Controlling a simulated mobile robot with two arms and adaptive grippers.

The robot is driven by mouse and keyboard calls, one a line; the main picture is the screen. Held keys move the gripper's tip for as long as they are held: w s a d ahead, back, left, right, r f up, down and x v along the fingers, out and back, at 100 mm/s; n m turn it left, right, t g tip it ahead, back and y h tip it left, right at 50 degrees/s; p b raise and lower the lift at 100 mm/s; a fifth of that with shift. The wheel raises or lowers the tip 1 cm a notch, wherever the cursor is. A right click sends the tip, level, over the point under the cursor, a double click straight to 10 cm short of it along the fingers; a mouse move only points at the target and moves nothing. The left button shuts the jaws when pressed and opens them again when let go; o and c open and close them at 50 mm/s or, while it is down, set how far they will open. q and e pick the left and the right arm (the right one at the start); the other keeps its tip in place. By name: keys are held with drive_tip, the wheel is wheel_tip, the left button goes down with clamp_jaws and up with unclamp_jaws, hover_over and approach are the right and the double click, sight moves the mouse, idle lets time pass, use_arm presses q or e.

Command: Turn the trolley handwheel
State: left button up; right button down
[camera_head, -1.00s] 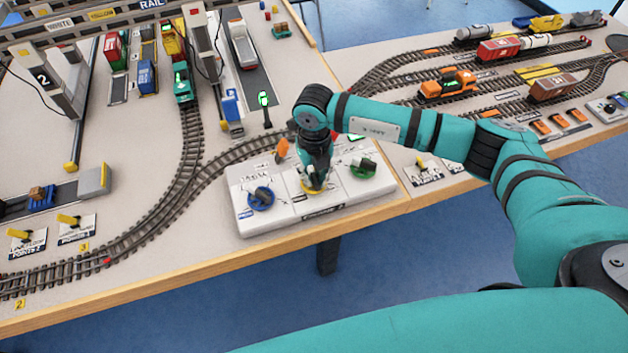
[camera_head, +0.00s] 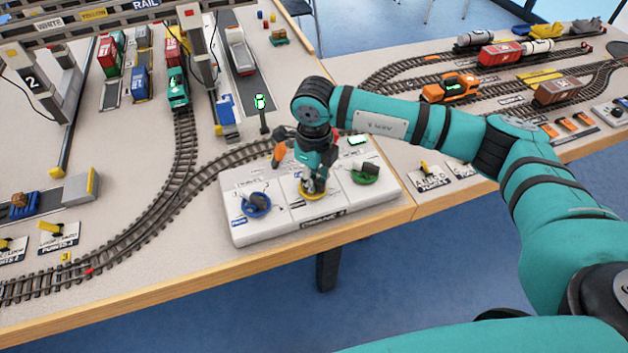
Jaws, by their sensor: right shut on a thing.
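A white control console (camera_head: 282,228) stands at the front edge of the layout table. It carries a blue handwheel (camera_head: 256,204) at left, a yellow handwheel (camera_head: 316,196) in the middle and a green handwheel (camera_head: 367,174) at right. My right gripper (camera_head: 312,186) points down and is shut on the yellow handwheel, partly hiding it. The labels are too small to tell which wheel is the trolley's. My left gripper is out of view.
A small signal post (camera_head: 262,112) with a green light and an orange lever (camera_head: 279,152) stand behind the console. Curved track (camera_head: 225,166) runs close behind it. Gantry cranes (camera_head: 206,55) and wagons are farther back left.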

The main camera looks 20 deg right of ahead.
idle(0.3)
drive_tip(key=c, duration=1.4)
unclamp_jaws()
drive_tip(key=shift+o, duration=0.2)
wheel_tip(320, 180, up, 12)
